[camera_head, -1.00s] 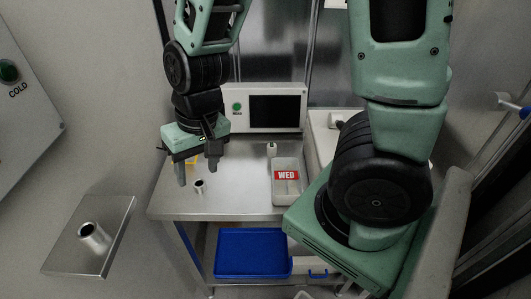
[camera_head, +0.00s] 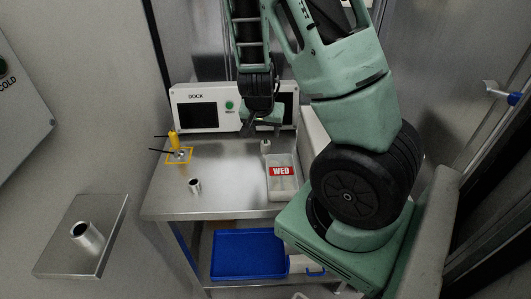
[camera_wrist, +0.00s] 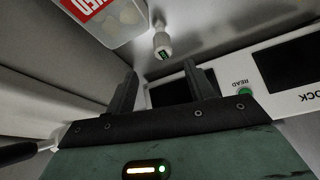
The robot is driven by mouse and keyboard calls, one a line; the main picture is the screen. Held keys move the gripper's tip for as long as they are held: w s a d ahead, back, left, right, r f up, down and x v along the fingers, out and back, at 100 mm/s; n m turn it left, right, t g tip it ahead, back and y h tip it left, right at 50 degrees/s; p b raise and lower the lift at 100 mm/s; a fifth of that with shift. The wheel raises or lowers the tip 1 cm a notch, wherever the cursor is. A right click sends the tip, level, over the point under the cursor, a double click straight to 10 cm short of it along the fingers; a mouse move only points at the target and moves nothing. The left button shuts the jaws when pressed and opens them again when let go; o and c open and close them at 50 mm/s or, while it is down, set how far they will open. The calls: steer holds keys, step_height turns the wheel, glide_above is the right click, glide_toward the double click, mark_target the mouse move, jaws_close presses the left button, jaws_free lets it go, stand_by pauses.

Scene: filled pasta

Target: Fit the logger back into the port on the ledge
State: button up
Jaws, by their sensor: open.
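A small white capsule-shaped object with a green display, which looks like the logger (camera_head: 265,147), stands on the steel table behind the tray. It also shows in the wrist view (camera_wrist: 162,42), ahead of the gap between my fingers and apart from them. My gripper (camera_head: 262,128) is open and empty, close to the dock panel and above and behind the small white object. Its fingers also show in the wrist view (camera_wrist: 161,82). The steel ledge (camera_head: 62,262) at the left carries a short upright metal tube, the port (camera_head: 90,238), with a dark, empty-looking mouth.
A white tray marked WED (camera_head: 283,190) stands right of centre on the table (camera_head: 225,205). A second short metal tube (camera_head: 194,186) stands at left, near a yellow object (camera_head: 174,141) on a yellow-marked square. The DOCK panel (camera_head: 192,91) closes the back. A blue tray (camera_head: 247,254) sits below.

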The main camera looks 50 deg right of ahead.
mark_target(265, 142)
steer(key=x, duration=0.5)
steer(key=shift+w+p+x, duration=0.15)
steer(key=shift+p+x, duration=0.15)
steer(key=shift+x, duration=1.05)
steer(key=shift+w+p+x, duration=0.1)
steer(key=shift+p+x, duration=0.2)
steer(key=shift+x, duration=1)
steer(key=shift+a, duration=0.15)
steer(key=c, duration=1.2)
steer(key=shift+o, duration=0.2)
steer(key=shift+r, duration=0.1)
